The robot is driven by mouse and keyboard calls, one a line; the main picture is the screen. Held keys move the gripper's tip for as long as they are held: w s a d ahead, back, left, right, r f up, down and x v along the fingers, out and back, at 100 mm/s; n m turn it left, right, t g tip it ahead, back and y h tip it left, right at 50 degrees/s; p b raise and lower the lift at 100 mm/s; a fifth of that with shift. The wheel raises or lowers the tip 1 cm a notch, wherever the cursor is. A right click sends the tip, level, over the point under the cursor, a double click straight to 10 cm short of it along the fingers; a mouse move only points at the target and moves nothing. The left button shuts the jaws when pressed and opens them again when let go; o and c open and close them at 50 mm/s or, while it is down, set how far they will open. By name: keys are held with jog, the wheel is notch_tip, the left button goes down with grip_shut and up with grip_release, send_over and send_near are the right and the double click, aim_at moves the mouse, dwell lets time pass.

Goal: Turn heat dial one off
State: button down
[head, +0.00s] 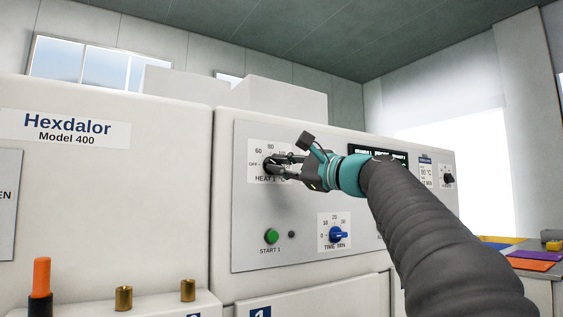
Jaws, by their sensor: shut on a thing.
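The heat dial one (269,165) is a dark knob on a white scale plate labelled HEAT 1, at the upper left of the grey control panel in the head view. The plate shows OFF at the left and 60 and 80 above. My gripper (277,165) reaches in from the right, with its fingers around the knob and shut on it. The fingers hide much of the knob and the right part of the scale, so I cannot tell where its pointer stands.
Below the dial are a green START 1 button (272,236) and a blue time knob (337,235). Another dark knob (447,179) sits at the panel's right end. Brass fittings (124,298) and an orange-topped post (41,277) stand at the lower left. Coloured pieces (530,265) lie at the far right.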

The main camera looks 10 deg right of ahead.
jog(key=n+g+p, duration=0.1)
jog(key=n, duration=0.2)
jog(key=n+g+p, duration=0.1)
jog(key=n, duration=0.1)
jog(key=shift+r+n+h, duration=0.15)
jog(key=shift+n+h, duration=0.15)
jog(key=shift+n, duration=0.1)
jog(key=shift+p, duration=0.3)
jog(key=c, duration=1.2)
grip_release()
jog(key=shift+o, duration=0.2)
jog(key=v, duration=1.2)
jog(key=shift+r, duration=0.15)
jog(key=shift+w, duration=0.1)
